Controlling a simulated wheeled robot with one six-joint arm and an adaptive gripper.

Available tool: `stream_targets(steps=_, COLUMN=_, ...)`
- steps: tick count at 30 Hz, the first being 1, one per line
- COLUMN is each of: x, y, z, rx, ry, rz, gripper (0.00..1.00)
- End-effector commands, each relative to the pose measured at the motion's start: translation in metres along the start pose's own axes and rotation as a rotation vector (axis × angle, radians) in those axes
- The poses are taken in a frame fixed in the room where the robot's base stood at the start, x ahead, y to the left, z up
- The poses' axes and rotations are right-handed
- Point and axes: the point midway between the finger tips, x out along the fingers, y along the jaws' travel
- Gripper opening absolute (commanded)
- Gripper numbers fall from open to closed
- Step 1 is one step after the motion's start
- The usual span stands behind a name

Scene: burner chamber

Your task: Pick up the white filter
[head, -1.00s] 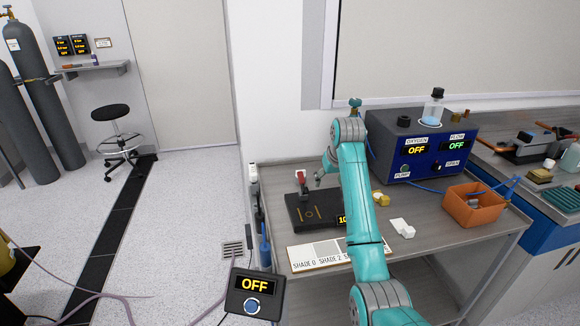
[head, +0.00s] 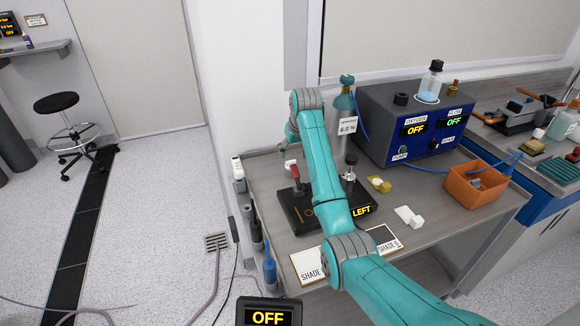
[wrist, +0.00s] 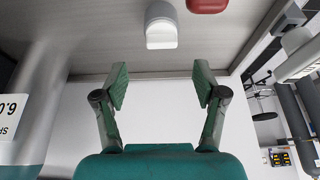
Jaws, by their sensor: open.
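A small white piece (head: 291,165), likely the white filter, lies on the bench behind the red-handled black device. What looks like the same white piece (wrist: 161,26), with a rounded end, shows at the top of the wrist view. My gripper (wrist: 161,82) is open and empty, its fingers apart and pointing towards that piece without touching it. In the head view my gripper (head: 291,138) is partly hidden behind my arm, above the bench's far left corner. Another white block (head: 409,217) lies at the right of the bench.
The black device (head: 290,215) with its red handle (head: 296,181) stands close to the white piece; the handle also shows in the wrist view (wrist: 207,4). A gas cylinder (head: 344,115), a blue control box (head: 410,125) and an orange bin (head: 472,188) occupy the bench.

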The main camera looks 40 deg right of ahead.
Motion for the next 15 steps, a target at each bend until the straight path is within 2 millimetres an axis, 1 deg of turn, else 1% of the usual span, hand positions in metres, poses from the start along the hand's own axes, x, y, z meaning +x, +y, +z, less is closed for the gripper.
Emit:
stream_targets(steps=5, x=0.010, y=-0.001, z=0.002, rx=0.000, ry=0.000, rz=0.000, gripper=0.71)
stream_targets(steps=11, x=0.037, y=-0.003, z=0.010, rx=0.000, ry=-0.002, rz=0.000, gripper=0.71)
stream_targets(steps=15, x=0.052, y=-0.003, z=0.008, rx=0.000, ry=0.000, rz=0.000, gripper=0.71)
